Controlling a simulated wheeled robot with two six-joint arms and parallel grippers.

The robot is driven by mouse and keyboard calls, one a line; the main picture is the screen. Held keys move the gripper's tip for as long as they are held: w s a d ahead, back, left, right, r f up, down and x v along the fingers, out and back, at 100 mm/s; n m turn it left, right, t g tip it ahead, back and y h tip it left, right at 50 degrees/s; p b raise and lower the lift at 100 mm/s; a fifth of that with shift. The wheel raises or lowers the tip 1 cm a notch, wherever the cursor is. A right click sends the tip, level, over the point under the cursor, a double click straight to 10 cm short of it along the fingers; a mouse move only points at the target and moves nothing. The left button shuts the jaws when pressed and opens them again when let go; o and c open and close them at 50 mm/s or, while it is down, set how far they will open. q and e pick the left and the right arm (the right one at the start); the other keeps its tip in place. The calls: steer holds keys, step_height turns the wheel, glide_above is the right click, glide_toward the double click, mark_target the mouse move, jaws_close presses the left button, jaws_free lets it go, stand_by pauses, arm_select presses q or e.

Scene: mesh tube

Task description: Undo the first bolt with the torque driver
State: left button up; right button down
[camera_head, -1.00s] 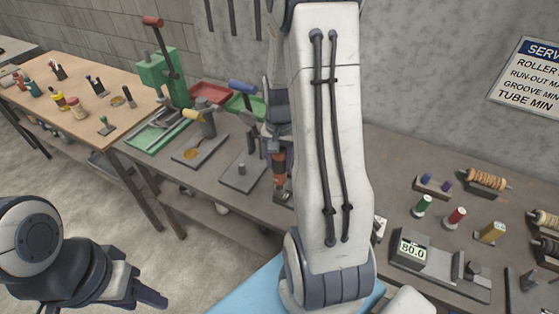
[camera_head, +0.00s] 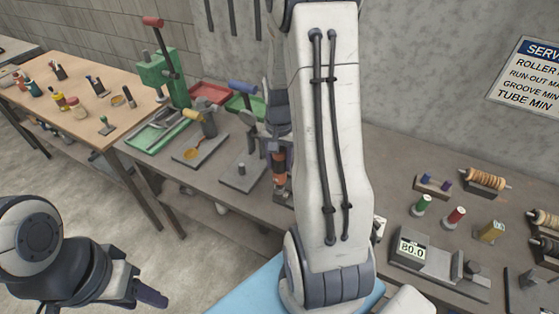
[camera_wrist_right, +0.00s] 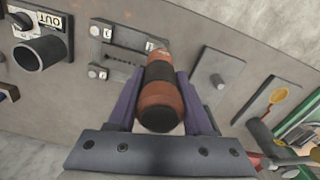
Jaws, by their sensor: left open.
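The torque driver, with an orange and black body, is between the two purple fingers of my right gripper (camera_wrist_right: 160,105) in the right wrist view, its rounded end (camera_wrist_right: 160,112) toward the camera. The fingers press along both sides of it. In the head view the driver (camera_head: 279,166) points down over the bench, partly beside my white right arm. A dark grey fixture (camera_wrist_right: 125,42) with small pale bolt heads (camera_wrist_right: 96,72) lies beyond the driver in the wrist view. The driver hides part of it, and I cannot tell whether its tip touches a bolt. My left gripper (camera_head: 148,288) is open and empty, at lower left.
The grey bench (camera_head: 385,165) carries a flat plate with a peg (camera_head: 242,170), a green press (camera_head: 160,75), a red tray (camera_head: 208,93) and a gauge reading 80.0 (camera_head: 412,250). A wooden table (camera_head: 80,88) stands at left. Floor is open around my left gripper.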

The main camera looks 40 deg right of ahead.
steer(key=shift+s+a+p, duration=0.1)
steer(key=shift+s+p, duration=0.05)
steer(key=shift+p, duration=0.15)
stand_by(0.4)
steer(key=shift+w+r+p, duration=0.2)
steer(key=shift+r+p, duration=2.55)
steer(key=shift+r, duration=0.3)
